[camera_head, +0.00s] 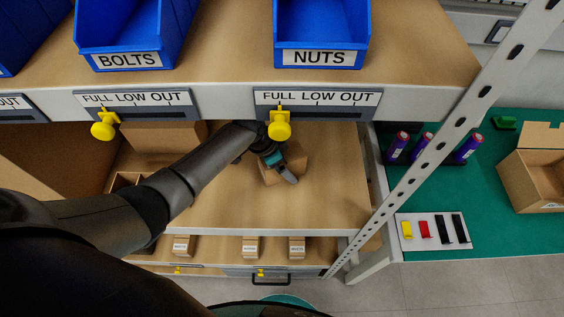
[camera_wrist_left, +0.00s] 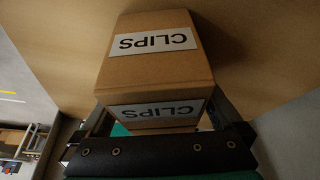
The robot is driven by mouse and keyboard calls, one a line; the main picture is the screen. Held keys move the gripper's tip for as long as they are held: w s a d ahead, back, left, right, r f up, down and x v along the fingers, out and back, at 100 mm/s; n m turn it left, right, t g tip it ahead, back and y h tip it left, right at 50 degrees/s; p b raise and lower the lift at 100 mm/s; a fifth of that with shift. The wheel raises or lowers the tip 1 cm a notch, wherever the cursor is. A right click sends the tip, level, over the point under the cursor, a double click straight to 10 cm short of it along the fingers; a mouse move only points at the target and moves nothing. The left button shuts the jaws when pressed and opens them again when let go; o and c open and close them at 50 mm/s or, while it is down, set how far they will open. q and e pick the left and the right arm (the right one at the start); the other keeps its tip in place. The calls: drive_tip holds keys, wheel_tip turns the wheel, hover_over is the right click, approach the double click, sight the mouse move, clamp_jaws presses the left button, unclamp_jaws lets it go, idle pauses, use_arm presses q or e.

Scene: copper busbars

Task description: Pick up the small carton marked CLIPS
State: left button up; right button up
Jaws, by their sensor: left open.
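The small brown carton marked CLIPS (camera_head: 294,160) sits on the middle wooden shelf, partly hidden behind my left gripper (camera_head: 279,167) in the head view. In the left wrist view the CLIPS carton (camera_wrist_left: 155,75) fills the middle, with a white label on two of its faces, upside down in the picture. My left gripper (camera_wrist_left: 160,112) is open, with one finger at each side of the carton's near end. Whether the fingers touch the carton cannot be told. My right gripper is not in view.
A shelf edge with yellow knobs (camera_head: 280,130) overhangs the carton; blue BOLTS (camera_head: 126,60) and NUTS (camera_head: 322,57) bins stand above. A perforated post (camera_head: 425,148) rises at right. The shelf (camera_head: 335,195) right of the carton is clear. Small cartons (camera_head: 250,247) sit lower.

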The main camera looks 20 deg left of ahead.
use_arm(q)
drive_tip(key=shift+f, duration=0.2)
drive_tip(key=c, duration=1.5)
drive_tip(key=shift+r, duration=0.2)
clamp_jaws()
